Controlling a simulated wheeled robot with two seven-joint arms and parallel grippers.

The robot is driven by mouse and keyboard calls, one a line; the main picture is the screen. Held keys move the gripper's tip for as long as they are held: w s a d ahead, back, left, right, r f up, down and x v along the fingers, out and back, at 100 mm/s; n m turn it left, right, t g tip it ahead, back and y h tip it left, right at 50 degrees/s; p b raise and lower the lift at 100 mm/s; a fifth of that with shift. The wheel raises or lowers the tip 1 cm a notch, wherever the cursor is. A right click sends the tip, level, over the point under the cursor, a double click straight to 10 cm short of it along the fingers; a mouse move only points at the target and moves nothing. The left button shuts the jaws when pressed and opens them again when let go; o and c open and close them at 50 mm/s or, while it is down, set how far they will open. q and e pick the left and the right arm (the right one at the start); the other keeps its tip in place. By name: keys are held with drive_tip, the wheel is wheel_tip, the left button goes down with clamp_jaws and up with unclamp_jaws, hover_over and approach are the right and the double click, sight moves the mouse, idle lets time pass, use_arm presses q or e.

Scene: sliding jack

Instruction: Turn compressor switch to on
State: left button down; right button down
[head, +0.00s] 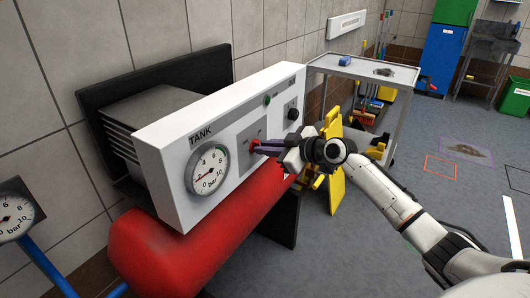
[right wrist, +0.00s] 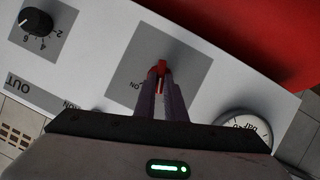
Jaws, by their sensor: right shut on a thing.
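The compressor has a white panel (head: 160,160) marked TANK above a red tank (head: 170,240). A red switch (head: 256,143) sits on a grey plate (head: 243,157) in the middle of the panel. My right gripper (head: 262,147) is at this plate, its dark fingers pointing at the panel. In the right wrist view the fingers (right wrist: 163,88) are shut on the red switch (right wrist: 161,68), whose tip shows between them. The grey plate (right wrist: 150,45) carries an ON label beside the switch. The fingers hide part of the switch. My left gripper is not in view.
A gauge (head: 208,168) is left of the switch, a black knob (head: 292,114) and a green light (head: 267,100) right of it. A metal cart (head: 365,69) and yellow items (head: 337,190) stand behind my right arm. The floor at right is mostly clear.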

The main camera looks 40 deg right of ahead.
use_arm(q)
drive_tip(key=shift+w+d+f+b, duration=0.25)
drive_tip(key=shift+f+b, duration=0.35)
drive_tip(key=shift+b, duration=0.45)
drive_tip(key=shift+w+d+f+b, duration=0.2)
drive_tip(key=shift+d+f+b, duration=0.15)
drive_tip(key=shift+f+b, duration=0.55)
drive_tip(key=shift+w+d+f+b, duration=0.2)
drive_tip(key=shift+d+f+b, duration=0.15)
drive_tip(key=shift+b, duration=0.9)
use_arm(e)
drive_tip(key=shift+w+d+f+m+g+y, duration=0.1)
drive_tip(key=shift+d+m+g+y, duration=0.15)
drive_tip(key=shift+m+y, duration=0.95)
drive_tip(key=shift+w+d+f+m+g+y, duration=0.15)
drive_tip(key=shift+m+g+y, duration=0.4)
drive_tip(key=shift+m, duration=1.1)
drive_tip(key=shift+d+m+g+y, duration=0.1)
drive_tip(key=shift+d+m+y, duration=0.1)
drive_tip(key=shift+m+y, duration=1.1)
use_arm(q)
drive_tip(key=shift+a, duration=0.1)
use_arm(e)
drive_tip(key=shift+m, duration=0.25)
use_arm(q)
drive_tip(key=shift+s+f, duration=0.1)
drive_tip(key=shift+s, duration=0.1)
